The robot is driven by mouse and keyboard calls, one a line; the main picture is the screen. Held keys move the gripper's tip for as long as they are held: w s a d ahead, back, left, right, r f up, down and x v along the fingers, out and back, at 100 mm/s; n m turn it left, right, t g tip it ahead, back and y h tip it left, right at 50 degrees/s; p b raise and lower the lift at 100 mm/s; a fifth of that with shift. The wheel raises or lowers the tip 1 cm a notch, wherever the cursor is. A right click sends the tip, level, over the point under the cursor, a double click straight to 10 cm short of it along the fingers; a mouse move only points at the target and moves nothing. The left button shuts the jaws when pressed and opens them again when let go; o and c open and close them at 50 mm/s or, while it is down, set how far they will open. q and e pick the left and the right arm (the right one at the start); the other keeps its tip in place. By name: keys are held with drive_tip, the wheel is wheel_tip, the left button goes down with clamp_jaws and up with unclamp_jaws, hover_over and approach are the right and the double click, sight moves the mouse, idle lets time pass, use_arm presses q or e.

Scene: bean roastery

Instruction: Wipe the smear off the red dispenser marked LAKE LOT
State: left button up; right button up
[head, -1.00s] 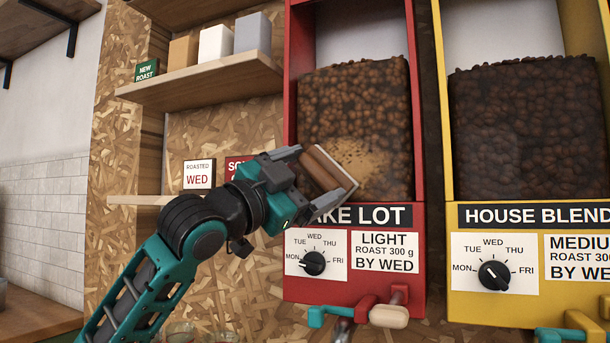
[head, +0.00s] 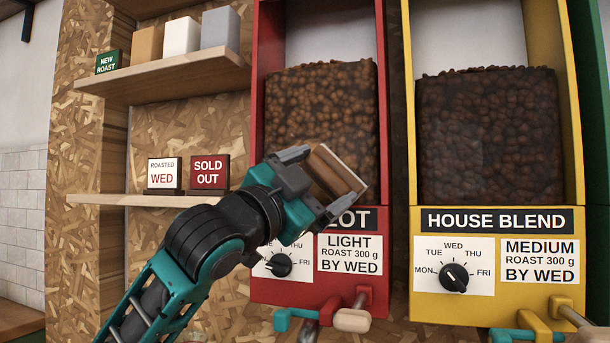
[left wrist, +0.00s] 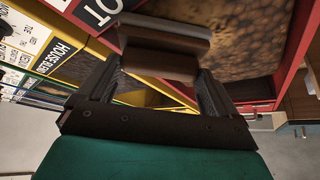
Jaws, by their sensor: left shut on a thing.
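The red dispenser (head: 259,120) stands left of the yellow one, with brown beans behind its clear window (head: 320,100). Its name plate (head: 362,219) shows only "LOT"; my gripper covers the rest. My left gripper (head: 318,183) is shut on a brown wiping block (head: 340,172) with a pale edge, tilted at the lower part of the window. The block also shows in the left wrist view (left wrist: 165,42). I cannot tell whether it touches the pane. No clear smear shows on the uncovered window; the part behind the block and gripper is hidden. My right gripper is not in view.
The yellow HOUSE BLEND dispenser (head: 409,130) stands close on the right. Wooden shelves on the left hold bags, a "ROASTED WED" card (head: 164,174) and a "SOLD OUT" sign (head: 210,172). A wooden-tipped lever (head: 352,320) sticks out below the red dispenser.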

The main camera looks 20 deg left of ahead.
use_arm(q)
drive_tip(key=shift+w+d+p, duration=0.15)
drive_tip(key=shift+d+p, duration=0.5)
drive_tip(key=shift+d, duration=1.2)
